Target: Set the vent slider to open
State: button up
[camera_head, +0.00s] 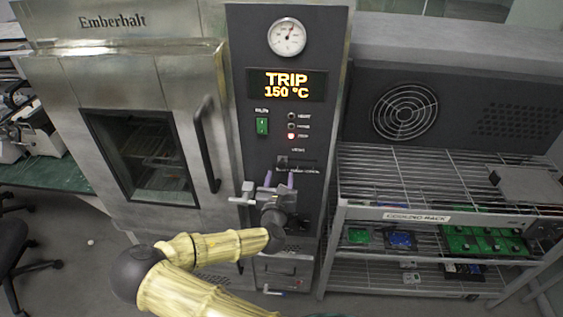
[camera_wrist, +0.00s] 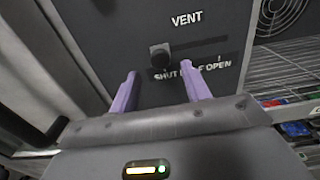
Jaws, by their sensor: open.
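In the head view the slider (camera_head: 283,160) is small on the oven's control panel. My gripper (camera_wrist: 158,69) has two purple fingers spread apart and empty, pointing at the panel. The knob shows between and just beyond the fingertips. In the head view my gripper (camera_head: 279,177) is just below the slider; contact cannot be told.
The oven door (camera_head: 140,150) with its dark vertical handle (camera_head: 206,145) is left of the panel. A display (camera_head: 287,85) reads TRIP 150 °C, above a green switch (camera_head: 262,126) and a lit red lamp (camera_head: 291,136). A wire cooling rack (camera_head: 430,180) stands at right.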

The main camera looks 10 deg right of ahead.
aim_at(281, 167)
jog(key=p+x, duration=0.2)
jog(key=x, duration=0.4)
jog(key=shift+w, duration=0.15)
grip_shut()
